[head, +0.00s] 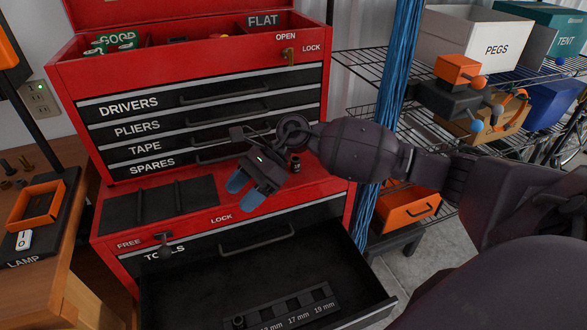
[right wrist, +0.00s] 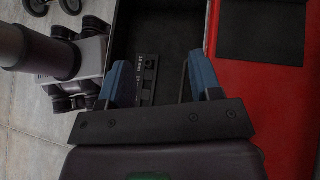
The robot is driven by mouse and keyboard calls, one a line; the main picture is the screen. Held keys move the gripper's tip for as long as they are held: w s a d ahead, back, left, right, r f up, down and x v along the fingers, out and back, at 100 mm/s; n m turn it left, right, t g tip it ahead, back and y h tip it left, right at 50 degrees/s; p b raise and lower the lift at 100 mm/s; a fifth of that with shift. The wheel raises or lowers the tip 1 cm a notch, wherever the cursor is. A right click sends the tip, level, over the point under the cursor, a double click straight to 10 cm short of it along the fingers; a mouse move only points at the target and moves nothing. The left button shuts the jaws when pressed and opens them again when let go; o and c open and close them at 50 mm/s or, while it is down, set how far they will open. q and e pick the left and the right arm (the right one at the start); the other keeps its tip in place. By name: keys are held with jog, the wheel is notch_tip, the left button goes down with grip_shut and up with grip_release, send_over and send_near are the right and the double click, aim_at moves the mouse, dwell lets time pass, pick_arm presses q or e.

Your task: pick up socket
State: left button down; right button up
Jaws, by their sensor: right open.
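A small dark socket (head: 295,162) stands upright on the red ledge of the tool chest, just right of my right gripper and partly close behind my arm. Another dark round piece, possibly a socket, sits at the left end of the labelled socket rail (head: 296,314) in the open bottom drawer (head: 190,290). My right gripper (head: 245,190) is open and empty, its blue fingertips above the front of the ledge. The right wrist view shows the fingers (right wrist: 160,85) apart, with the drawer and socket rail (right wrist: 147,72) below. My left gripper is not in view.
The red tool chest (head: 75,75) has closed drawers above the ledge. A black mat (head: 160,203) lies on the ledge's left. A blue post (head: 388,110) and wire shelves with bins stand right. A wooden bench (head: 75,240) with an orange tray (head: 36,206) stands left.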

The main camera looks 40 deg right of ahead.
aim_at(296, 162)
jog(key=w+d+n+h, duration=0.1)
jog(key=d+h, duration=0.1)
jog(key=d, duration=0.1)
jog(key=w+d+r+n+h+b, duration=0.1)
jog(key=w+d+n+h, duration=0.1)
jog(key=d, duration=0.2)
jog(key=w+d+n+h+b, duration=0.1)
jog(key=w+d+h, duration=0.1)
jog(key=d+h, duration=0.1)
jog(key=shift+w+d+r+n, duration=0.1)
jog(key=shift+d+r+n, duration=0.15)
jog(key=shift+d+n, duration=0.2)
jog(key=d+r+h, duration=0.1)
jog(key=d, duration=0.1)
jog(key=w+d+r+n+h, duration=0.1)
jog(key=d, duration=0.2)
jog(key=w+d+r+h+b, duration=0.1)
jog(key=d+r+h, duration=0.1)
jog(key=shift+w+d+n, duration=0.1)
jog(key=shift+d+n, duration=0.15)
jog(key=shift+f, duration=3.2)
notch_tip(296, 162, down, 4)
jog(key=shift+f+b, duration=0.15)
jog(key=shift+b, duration=0.15)
jog(key=shift+c, duration=1.5)
grip_shut()
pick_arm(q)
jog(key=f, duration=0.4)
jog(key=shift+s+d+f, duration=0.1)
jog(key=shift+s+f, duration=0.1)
